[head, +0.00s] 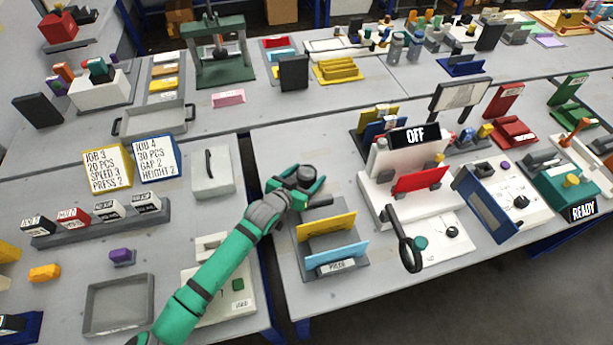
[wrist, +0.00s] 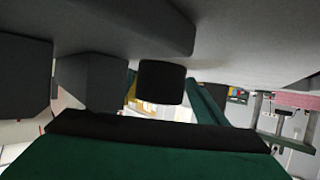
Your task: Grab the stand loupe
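A black ring on a dark stem (head: 411,254), which looks like the stand loupe, stands tilted at the front edge of the right table in the head view. I cannot make it out in the wrist view. My gripper (head: 307,183) is at the end of my green arm, left of the ring and well apart from it, above the table by the yellow and blue plates. Its fingers are too small and partly hidden in the head view. Dark blocks and a green part fill much of the wrist view, so I cannot tell whether it is open.
A rack with a yellow plate (head: 330,225) and a blue plate stands just below my gripper. A white machine with an OFF sign (head: 415,136) and a red plate (head: 420,179) stands behind the ring. A grey box (head: 212,172) is left of my gripper.

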